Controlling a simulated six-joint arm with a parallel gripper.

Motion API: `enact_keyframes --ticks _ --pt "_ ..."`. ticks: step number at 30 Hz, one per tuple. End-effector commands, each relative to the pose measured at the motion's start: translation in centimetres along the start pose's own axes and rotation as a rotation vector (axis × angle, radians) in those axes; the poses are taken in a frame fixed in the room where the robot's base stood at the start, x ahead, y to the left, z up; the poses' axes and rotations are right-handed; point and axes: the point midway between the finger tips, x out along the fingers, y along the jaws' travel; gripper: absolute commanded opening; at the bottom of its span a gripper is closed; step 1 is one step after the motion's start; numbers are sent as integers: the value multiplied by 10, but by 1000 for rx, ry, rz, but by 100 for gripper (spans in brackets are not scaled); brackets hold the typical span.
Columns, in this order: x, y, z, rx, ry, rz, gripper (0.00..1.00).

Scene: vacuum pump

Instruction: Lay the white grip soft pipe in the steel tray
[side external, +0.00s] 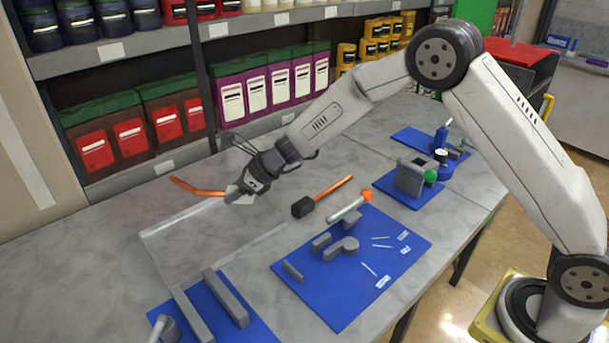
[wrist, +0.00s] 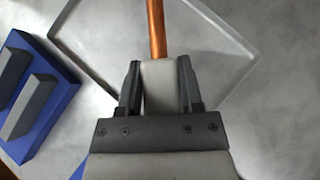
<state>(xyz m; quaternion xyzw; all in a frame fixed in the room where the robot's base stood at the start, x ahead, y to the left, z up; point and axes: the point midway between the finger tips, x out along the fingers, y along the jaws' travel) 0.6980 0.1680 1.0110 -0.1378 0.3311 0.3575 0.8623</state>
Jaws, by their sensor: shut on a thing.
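The soft pipe has a white grip (wrist: 160,82) and a copper-orange tube (side external: 200,191) with a slight bend. My gripper (side external: 241,192) is shut on the white grip, one finger on each side in the wrist view. The orange tube points left in the side view and away from the fingers in the wrist view. The steel tray (side external: 205,243) is a flat, shallow, shiny pan on the grey bench. In the wrist view the grip is over the tray, whose raised rim (wrist: 85,68) runs around it. The exact height of the pipe is unclear.
A blue mat (side external: 340,300) with grey parts and an orange-tipped rod is to the right. Another blue mat (side external: 255,331) with grey bars sits in front of the tray. Shelves of bins stand behind.

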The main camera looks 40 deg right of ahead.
Motion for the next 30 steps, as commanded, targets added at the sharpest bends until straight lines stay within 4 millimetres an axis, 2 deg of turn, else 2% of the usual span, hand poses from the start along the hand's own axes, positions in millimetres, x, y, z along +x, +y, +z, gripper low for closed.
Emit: enact_keyframes --ticks 11,30 --pt "4 0 -4 2 -1 0 0" --pt "36 0 -40 2 -1 -1 0"
